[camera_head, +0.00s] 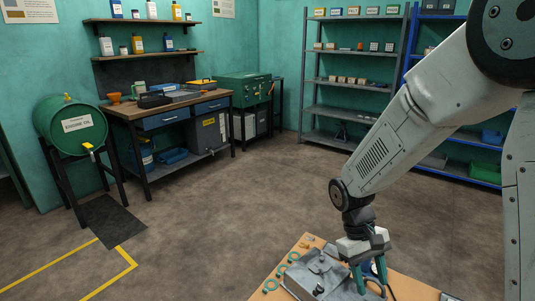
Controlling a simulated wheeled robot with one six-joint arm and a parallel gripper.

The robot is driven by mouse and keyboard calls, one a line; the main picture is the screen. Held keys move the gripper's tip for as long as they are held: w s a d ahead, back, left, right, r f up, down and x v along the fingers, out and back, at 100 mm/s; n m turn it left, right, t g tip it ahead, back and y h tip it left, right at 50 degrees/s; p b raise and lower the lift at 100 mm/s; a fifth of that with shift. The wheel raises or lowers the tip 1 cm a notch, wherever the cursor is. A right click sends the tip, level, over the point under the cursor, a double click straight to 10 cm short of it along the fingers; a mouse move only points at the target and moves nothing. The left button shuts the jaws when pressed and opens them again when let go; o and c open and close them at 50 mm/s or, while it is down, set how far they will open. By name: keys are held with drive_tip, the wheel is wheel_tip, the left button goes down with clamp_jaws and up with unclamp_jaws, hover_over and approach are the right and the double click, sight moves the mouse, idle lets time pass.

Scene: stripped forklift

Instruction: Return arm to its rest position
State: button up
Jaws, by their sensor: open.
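My arm comes in from the upper right and reaches down to the lower right of the head view. My gripper (371,278) points down at the wooden work table (408,287) in front of me. Its two teal fingers are spread apart. A small dark blue item shows between or behind the fingers; I cannot tell whether they touch it. A grey tray-like part (305,283) lies on the table just left of the gripper, with small pieces on it. The table's near part is cut off by the frame.
Several teal rings (270,285) lie at the table's left edge. Open floor (230,215) lies beyond it. A workbench (185,105), a green engine oil drum (70,125) and a grey shelf rack (350,84) stand farther off along the walls.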

drive_tip(key=s+d+r+m+t+y, duration=0.2)
drive_tip(key=s+r+t, duration=0.4)
drive_tip(key=s+r, duration=1.1)
wheel_tip(320, 180, up, 3)
drive_tip(key=shift+d+f+m+y, duration=0.2)
drive_tip(key=shift+d+m+y, duration=0.25)
drive_tip(key=shift+m, duration=0.25)
